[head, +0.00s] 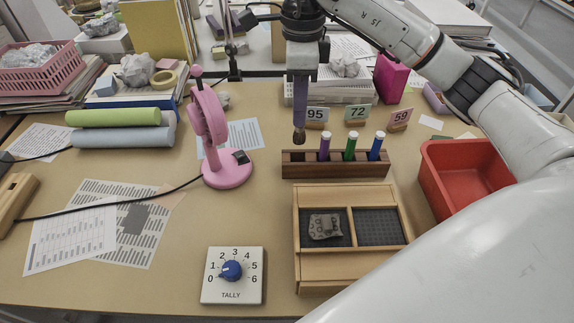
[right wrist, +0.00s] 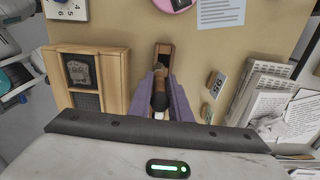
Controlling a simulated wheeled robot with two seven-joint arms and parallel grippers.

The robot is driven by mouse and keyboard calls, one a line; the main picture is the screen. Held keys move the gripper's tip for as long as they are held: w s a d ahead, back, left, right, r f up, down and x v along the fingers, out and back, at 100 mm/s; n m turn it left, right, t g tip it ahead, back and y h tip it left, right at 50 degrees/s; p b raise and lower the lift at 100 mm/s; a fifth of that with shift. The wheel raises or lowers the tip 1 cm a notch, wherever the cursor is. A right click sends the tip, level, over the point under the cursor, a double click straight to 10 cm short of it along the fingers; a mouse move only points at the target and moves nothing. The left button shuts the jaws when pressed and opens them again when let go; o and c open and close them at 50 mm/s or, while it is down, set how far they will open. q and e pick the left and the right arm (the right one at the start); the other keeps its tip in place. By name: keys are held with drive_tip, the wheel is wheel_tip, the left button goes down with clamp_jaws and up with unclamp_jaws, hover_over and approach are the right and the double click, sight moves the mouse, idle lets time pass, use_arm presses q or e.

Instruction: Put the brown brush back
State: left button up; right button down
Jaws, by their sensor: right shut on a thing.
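My right gripper (head: 300,100) points down and is shut on the brown brush (head: 299,137). In the right wrist view the brush (right wrist: 159,96) sits between the two purple-grey fingers. Its dark brown lower end shows just above the left end of the wooden rack (head: 335,171). The rack's left end holds no tool. I cannot tell whether the brush tip is touching the rack. My left gripper is not in view.
A wooden tray (head: 350,260) with a sherd (head: 325,227) stands in front of the rack. A red bin (head: 435,190) is at the right, a pink fan (head: 228,175) at the left. Number cards (head: 357,112) stand behind the rack. A tally dial (head: 232,285) lies at the front.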

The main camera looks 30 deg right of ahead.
sight(298, 141)
drive_tip(key=shift+m, duration=0.9)
drive_tip(key=f, duration=0.7)
drive_tip(key=w+f, duration=0.1)
drive_tip(key=f, duration=0.2)
drive_tip(key=shift+d+f, duration=0.15)
drive_tip(key=shift+d, duration=0.2)
drive_tip(key=shift+f+b, duration=0.15)
drive_tip(key=shift+b, duration=0.15)
drive_tip(key=c, duration=1.6)
unclamp_jaws()
drive_tip(key=shift+c, duration=0.2)
wheel_tip(298, 141, up, 12)
drive_tip(key=shift+s+r+p, duration=0.1)
drive_tip(key=shift+r+p, duration=0.1)
drive_tip(key=shift+p, duration=0.25)
drive_tip(key=shift+a, duration=0.1)
